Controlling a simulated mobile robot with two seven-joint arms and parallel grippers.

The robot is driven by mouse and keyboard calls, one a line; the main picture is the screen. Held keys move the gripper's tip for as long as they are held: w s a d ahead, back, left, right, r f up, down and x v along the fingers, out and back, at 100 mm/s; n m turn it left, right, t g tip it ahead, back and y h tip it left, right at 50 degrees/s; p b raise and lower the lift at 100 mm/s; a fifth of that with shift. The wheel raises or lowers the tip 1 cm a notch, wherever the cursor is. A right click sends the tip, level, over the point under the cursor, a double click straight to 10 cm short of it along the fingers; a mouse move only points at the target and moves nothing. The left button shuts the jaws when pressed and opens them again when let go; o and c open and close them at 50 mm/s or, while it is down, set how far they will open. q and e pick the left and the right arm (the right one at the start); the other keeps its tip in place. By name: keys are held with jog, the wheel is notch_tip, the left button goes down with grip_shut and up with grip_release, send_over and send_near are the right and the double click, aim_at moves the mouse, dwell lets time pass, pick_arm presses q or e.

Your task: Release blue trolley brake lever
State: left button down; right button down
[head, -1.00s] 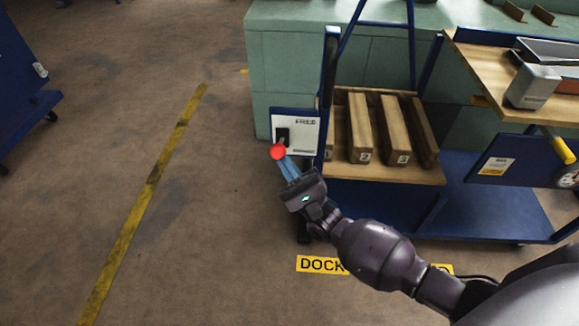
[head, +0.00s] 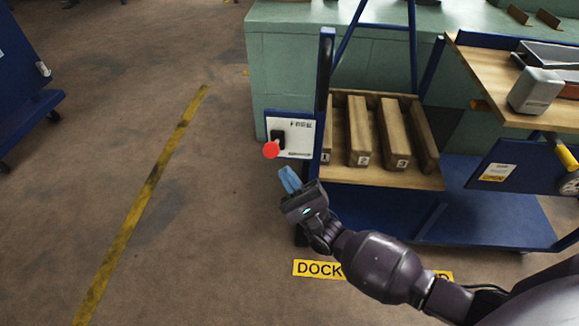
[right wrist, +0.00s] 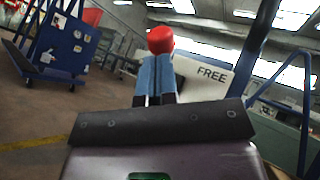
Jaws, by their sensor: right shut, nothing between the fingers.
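The brake lever's red knob (head: 271,150) sits at the lower left of a white plate (head: 295,132) marked FREE, on the blue trolley (head: 326,75). A black slot piece (head: 278,135) is beside the knob. My right gripper (head: 285,172) is shut and empty, with blue fingers a little below the knob and apart from it in the head view. In the right wrist view the red knob (right wrist: 160,40) shows just past the fingertips (right wrist: 156,58), and the plate (right wrist: 205,75) is behind. My left gripper is not in view.
The trolley shelf (head: 385,175) holds several wooden blocks (head: 360,135). A second blue cart with a wooden top (head: 480,60) stands at right. A green bench (head: 285,60) is behind. Floor left of the trolley is clear up to the yellow line (head: 150,190).

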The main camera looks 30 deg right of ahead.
jog(key=v, duration=1.1)
jog(key=shift+s+a+r, duration=0.15)
jog(key=shift+s+a, duration=0.05)
jog(key=shift+s, duration=0.05)
